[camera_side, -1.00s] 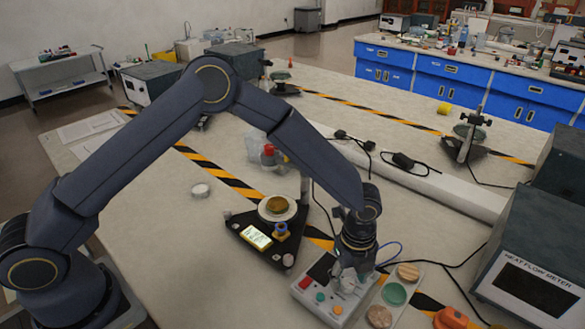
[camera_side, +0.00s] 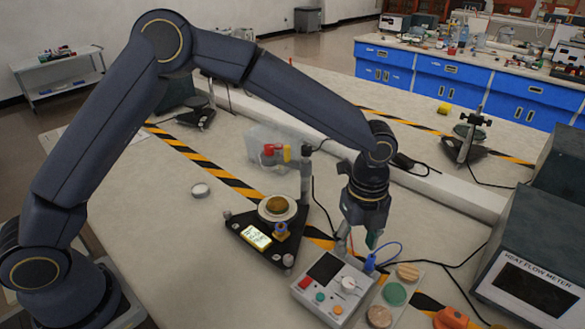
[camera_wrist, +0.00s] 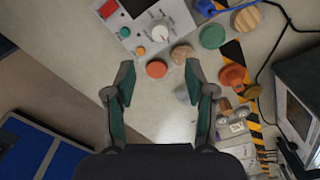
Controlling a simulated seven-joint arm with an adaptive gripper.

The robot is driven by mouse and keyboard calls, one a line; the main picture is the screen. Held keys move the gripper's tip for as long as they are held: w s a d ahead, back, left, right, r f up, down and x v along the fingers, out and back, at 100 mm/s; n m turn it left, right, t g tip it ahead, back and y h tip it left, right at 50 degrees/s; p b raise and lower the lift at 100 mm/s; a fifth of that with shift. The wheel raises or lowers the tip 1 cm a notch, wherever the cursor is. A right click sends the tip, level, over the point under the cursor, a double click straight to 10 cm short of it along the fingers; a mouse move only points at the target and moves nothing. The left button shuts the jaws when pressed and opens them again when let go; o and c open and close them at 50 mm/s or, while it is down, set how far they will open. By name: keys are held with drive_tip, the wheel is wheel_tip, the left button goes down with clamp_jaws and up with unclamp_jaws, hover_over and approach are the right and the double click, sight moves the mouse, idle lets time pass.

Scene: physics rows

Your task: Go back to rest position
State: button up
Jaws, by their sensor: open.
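My gripper (camera_side: 358,243) is above the white control box (camera_side: 308,299) in the side view, pointing down and apart from it. The control box (camera_wrist: 147,34) is just beyond the fingertips there, with a dark screen, a white knob (camera_wrist: 159,33) and small coloured buttons. The task names no other object.
A black triangular stand (camera_side: 250,237) with a round plate is left of the control box. A tray with coloured discs (camera_side: 394,294) lies to its right, near an orange piece (camera_side: 450,318). A grey heat flow meter (camera_side: 535,260) stands at the right. Cables cross the table behind.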

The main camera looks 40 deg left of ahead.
drive_tip(key=a+r+n+t+y, duration=0.1)
drive_tip(key=a+r+n+t, duration=0.1)
drive_tip(key=a+r, duration=0.5)
drive_tip(key=a+r+n+t, duration=0.15)
drive_tip(key=a+r, duration=0.25)
drive_tip(key=r, duration=0.6)
drive_tip(key=s+a+r+n+t, duration=0.2)
drive_tip(key=s+a+r+n, duration=0.45)
drive_tip(key=s+a, duration=0.3)
drive_tip(key=s+a+f+n, duration=0.2)
drive_tip(key=s+f+n, duration=0.1)
drive_tip(key=s+n, duration=0.2)
drive_tip(key=s+a+f+n+h, duration=0.1)
drive_tip(key=s+a+f+n, duration=0.2)
drive_tip(key=s+n, duration=0.3)
drive_tip(key=n, duration=0.3)
drive_tip(key=shift+s+a+f, duration=0.15)
drive_tip(key=shift+s+f, duration=0.05)
drive_tip(key=shift+f, duration=0.1)
